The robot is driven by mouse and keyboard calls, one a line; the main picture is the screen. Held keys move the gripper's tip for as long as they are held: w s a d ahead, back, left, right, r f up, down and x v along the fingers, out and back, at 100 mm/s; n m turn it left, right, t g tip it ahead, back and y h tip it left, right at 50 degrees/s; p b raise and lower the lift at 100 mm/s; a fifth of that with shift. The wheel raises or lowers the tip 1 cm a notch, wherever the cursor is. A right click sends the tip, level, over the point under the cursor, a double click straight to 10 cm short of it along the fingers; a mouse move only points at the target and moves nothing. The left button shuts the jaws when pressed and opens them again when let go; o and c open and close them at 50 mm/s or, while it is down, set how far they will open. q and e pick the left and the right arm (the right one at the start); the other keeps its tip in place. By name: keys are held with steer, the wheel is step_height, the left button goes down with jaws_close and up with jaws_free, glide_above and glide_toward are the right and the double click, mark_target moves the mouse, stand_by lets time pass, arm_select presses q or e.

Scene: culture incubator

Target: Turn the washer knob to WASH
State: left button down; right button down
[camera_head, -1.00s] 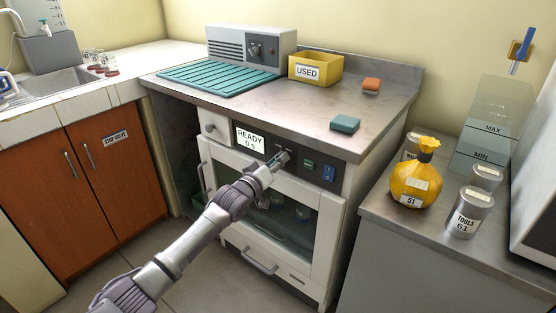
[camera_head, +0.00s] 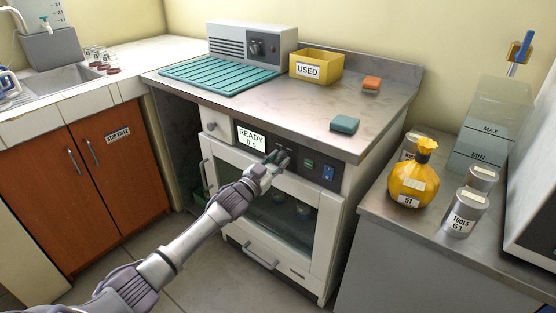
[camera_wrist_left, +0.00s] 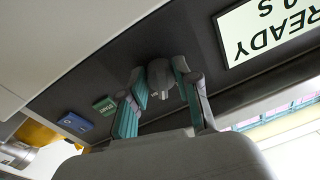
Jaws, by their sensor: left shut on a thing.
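The washer (camera_head: 305,262) is a white machine under the grey counter, with a dark control panel (camera_head: 312,172) along its top. Its display (camera_head: 251,138) reads "READY" with a second line under it. My left gripper (camera_head: 277,157) is at the panel, just right of the display, and covers the knob in the head view. In the left wrist view the dark round knob (camera_wrist_left: 161,76) sits between the two teal-padded fingers of my left gripper (camera_wrist_left: 160,88), which is shut on it. The knob's setting cannot be read. My right gripper is not in view.
A green button (camera_head: 308,164) and a blue switch (camera_head: 328,172) are on the panel right of the gripper. Floor is clear at front left.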

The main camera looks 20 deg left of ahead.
arm_select(q)
steer(key=shift+m, duration=1)
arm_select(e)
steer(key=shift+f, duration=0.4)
arm_select(q)
steer(key=c, duration=0.8)
jaws_free()
steer(key=shift+s, duration=0.15)
steer(key=s, duration=0.3)
steer(key=s+a, duration=0.1)
steer(key=s, duration=0.3)
steer(key=s+a+f, duration=0.1)
steer(key=s, duration=0.3)
steer(key=shift+s+a, duration=0.2)
steer(key=shift+s, duration=0.05)
steer(key=shift+f, duration=0.1)
